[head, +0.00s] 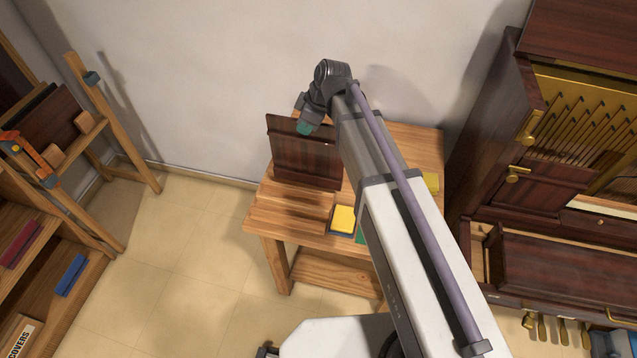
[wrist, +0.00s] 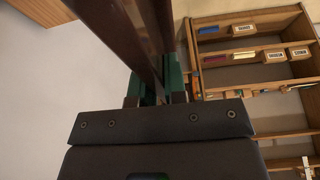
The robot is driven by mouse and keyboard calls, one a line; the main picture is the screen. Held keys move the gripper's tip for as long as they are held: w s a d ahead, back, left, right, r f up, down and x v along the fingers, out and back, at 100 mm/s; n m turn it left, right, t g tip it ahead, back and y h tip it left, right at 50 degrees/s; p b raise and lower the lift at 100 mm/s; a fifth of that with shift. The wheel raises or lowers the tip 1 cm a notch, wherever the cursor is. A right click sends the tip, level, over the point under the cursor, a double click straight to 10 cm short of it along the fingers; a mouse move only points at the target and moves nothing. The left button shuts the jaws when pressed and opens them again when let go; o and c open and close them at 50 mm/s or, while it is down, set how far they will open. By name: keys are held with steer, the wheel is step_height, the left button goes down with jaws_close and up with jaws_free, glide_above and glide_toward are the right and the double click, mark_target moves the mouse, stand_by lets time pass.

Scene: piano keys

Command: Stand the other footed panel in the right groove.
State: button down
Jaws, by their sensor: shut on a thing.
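A dark reddish-brown panel (head: 303,155) is upright above or on the wooden workbench; I cannot tell if its lower edge touches the top. My gripper (head: 306,127) is at its upper edge, near the top right of its face. In the wrist view, the panel (wrist: 145,35) runs up between the green fingers of my gripper (wrist: 155,88), which is shut on it. Another dark panel (head: 48,118) stands on a wooden rack at the left.
The workbench (head: 272,213) carries a yellow block (head: 343,218) on a blue one, and another yellow item (head: 431,183). An opened piano (head: 560,200) stands at the right. A shelf (head: 60,250) holds red and blue items at the left. Floor between is clear.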

steer(key=r+p, duration=0.1)
steer(key=a+r+p, duration=0.1)
steer(key=r+p, duration=0.1)
steer(key=w+a+r+p, duration=0.1)
steer(key=r+p, duration=0.1)
steer(key=shift+w+r, duration=0.1)
steer(key=shift+r, duration=0.15)
steer(key=shift+a+r+p, duration=0.2)
steer(key=shift+r+p, duration=0.05)
steer(key=shift+p, duration=0.1)
steer(key=shift+w+f, duration=0.1)
steer(key=shift+f, duration=0.1)
